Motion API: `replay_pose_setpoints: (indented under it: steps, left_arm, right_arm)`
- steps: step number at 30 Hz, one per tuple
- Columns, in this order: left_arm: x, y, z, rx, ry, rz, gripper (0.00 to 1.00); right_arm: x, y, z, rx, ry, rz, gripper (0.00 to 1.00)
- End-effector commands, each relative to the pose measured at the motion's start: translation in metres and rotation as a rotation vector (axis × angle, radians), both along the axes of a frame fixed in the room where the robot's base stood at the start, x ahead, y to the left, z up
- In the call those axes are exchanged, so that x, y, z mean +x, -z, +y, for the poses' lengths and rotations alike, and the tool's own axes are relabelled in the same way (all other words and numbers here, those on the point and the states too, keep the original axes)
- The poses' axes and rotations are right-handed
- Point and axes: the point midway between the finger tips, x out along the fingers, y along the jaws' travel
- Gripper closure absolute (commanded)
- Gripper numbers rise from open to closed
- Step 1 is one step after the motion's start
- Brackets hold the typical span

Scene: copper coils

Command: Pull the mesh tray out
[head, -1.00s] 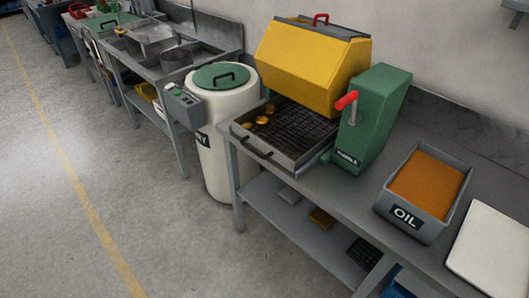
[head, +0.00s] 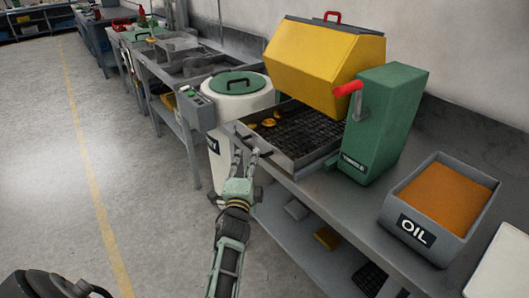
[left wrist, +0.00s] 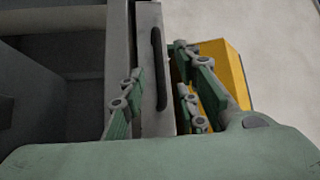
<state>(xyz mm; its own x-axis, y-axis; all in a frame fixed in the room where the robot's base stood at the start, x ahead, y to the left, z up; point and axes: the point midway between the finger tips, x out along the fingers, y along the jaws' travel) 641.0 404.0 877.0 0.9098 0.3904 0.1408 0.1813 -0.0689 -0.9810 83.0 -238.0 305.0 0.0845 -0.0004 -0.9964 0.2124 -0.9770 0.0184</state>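The mesh tray (head: 290,160) is a grey metal tray with a dark mesh floor. It sticks out from under the yellow hood, and a few gold pieces (head: 268,122) lie at its far left. A dark handle (head: 257,150) is on its front wall. My left gripper (head: 246,156) is at this front wall, with its fingers spread. In the left wrist view the fingers (left wrist: 158,95) stand on either side of the tray's front wall and handle (left wrist: 157,70). I cannot tell whether they touch. My right gripper is not in view.
A yellow hood (head: 325,68) and a green housing (head: 385,122) with a red-gripped lever stand over the tray. A white drum (head: 240,108) with a green lid is left of it. An OIL bin (head: 440,205) is at the right. The floor at left is clear.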

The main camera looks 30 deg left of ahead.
Motion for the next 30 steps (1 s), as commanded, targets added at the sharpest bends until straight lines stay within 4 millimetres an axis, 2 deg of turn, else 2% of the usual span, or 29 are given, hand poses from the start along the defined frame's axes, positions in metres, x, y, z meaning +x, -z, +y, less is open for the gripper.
replay_pose_setpoints:
  steps: [4,10,15,22,30]
  left_arm:
    - [0.024,-0.006,0.01,-0.002,0.001,-0.002,0.71]
    - [0.049,-0.008,0.021,-0.004,0.002,-0.002,0.71]
    - [0.059,-0.009,0.024,-0.005,0.003,0.001,0.71]
    - [0.059,-0.009,0.024,-0.005,0.003,0.0,0.71]
    - [0.059,-0.008,0.024,-0.006,0.003,0.002,0.93]
  right_arm:
    - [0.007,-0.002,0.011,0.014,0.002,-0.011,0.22]
    - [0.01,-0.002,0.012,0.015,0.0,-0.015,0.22]
    - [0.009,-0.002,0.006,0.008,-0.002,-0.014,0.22]
    - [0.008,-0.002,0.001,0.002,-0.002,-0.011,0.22]
    - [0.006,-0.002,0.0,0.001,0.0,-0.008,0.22]
